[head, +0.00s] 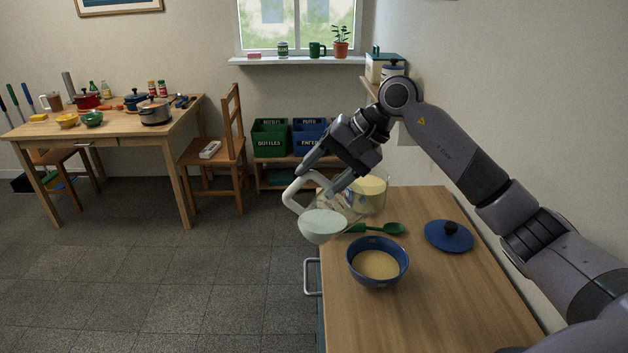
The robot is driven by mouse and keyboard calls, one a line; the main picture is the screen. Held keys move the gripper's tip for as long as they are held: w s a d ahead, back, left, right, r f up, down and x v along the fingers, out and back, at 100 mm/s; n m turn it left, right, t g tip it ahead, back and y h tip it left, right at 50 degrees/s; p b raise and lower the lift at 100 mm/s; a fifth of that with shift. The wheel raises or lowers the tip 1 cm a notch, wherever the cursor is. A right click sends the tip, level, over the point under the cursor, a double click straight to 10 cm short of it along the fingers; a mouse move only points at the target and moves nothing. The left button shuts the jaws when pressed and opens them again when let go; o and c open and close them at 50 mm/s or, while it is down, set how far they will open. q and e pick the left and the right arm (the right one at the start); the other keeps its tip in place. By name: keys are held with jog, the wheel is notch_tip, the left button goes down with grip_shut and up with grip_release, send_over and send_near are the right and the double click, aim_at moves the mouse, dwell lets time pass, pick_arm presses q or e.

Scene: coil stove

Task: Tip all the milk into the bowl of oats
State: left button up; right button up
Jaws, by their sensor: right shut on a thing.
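My right gripper (314,182) is shut on the handle of a pale white jug (321,236). The jug hangs in the air at the counter's left edge, left of and behind the bowl, apart from it. The blue bowl (362,273) stands on the counter with a tan, oat-coloured filling (377,264). My left gripper is not in view.
On the wooden counter (440,300) lie a green spoon (385,229) behind the bowl and a blue lid (448,236) to its right. A clear jar with yellowish contents (368,194) stands behind, partly hidden by my gripper. The counter's front right is clear.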

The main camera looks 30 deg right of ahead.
jog(key=shift+s+d+y+b, duration=0.15)
jog(key=shift+y+b, duration=0.15)
jog(key=shift+b, duration=0.25)
jog(key=r+t+b, duration=0.1)
jog(key=s+d+y+b, duration=0.1)
jog(key=b, duration=0.1)
jog(key=shift+d+r+t+y, duration=0.1)
jog(key=shift+r+t+y, duration=0.2)
jog(key=shift+r+t, duration=0.1)
jog(key=s+d+r+t+y+b, duration=0.1)
jog(key=b, duration=0.4)
jog(key=s+d+r+t+y+b, duration=0.1)
jog(key=d+t+y+b, duration=0.1)
jog(key=b, duration=0.4)
jog(key=shift+s+d+r+y, duration=0.1)
jog(key=shift+s+r+y, duration=0.15)
jog(key=shift+r+y, duration=0.1)
jog(key=shift+s+d+r+y+b, duration=0.25)
jog(key=shift+s+d+b, duration=0.1)
jog(key=shift+b, duration=0.5)
jog(key=shift+f+t, duration=0.1)
jog(key=shift+t, duration=0.2)
